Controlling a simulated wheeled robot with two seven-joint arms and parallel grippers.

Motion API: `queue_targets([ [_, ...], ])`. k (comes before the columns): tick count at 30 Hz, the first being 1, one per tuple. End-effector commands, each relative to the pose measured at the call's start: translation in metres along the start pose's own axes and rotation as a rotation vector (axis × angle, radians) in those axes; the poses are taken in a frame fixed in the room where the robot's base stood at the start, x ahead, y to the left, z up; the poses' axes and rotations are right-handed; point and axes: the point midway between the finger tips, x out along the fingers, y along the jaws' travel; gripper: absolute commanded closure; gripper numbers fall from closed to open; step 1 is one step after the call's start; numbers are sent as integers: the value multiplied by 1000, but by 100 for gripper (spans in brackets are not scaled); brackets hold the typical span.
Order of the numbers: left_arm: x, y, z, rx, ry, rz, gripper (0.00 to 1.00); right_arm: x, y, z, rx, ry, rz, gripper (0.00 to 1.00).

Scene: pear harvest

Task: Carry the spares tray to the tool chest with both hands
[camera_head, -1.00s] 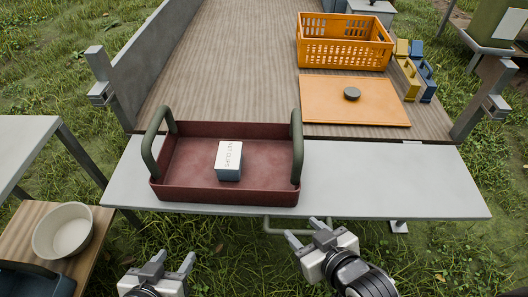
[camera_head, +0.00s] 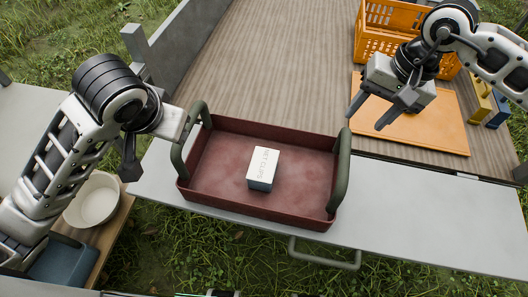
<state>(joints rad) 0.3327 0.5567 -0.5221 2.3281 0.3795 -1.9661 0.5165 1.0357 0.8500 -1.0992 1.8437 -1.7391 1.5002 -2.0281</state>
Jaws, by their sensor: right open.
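The spares tray (camera_head: 215,208), dark red with two green upright handles, sits on the grey tailgate shelf, slightly turned. A white and blue box labelled "NET CLIPS" (camera_head: 262,168) lies in it. My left gripper (camera_head: 157,143) is just left of the tray's left handle (camera_head: 178,158); one dark finger points down, the other is not clear, and I cannot tell whether it touches the handle. My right gripper (camera_head: 369,116) is open and empty, above and right of the right handle (camera_head: 341,172), apart from it. I cannot make out a tool chest.
An orange crate (camera_head: 375,42) and an orange board (camera_head: 440,132) are on the wooden bed behind, partly hidden by my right arm. Yellow and blue items (camera_head: 482,100) stand at right. A pale bowl (camera_head: 95,200) is at lower left. The shelf right of the tray is clear.

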Motion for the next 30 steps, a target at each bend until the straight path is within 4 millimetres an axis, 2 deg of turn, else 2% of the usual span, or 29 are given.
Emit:
queue_targets([
  [3,-4,-5,0,0,-11,-19,51,-8,13,-9,-36,35,61,52],
  [14,-1,-5,1,-1,-13,-19,51,-5,13,-9,-38,34,61,52],
  [20,24,-5,2,-2,-17,-19,51,19,14,-9,-37,31,61,52],
  [30,92,-6,2,-2,-17,-19,51,87,17,-12,-36,30,60,52],
])
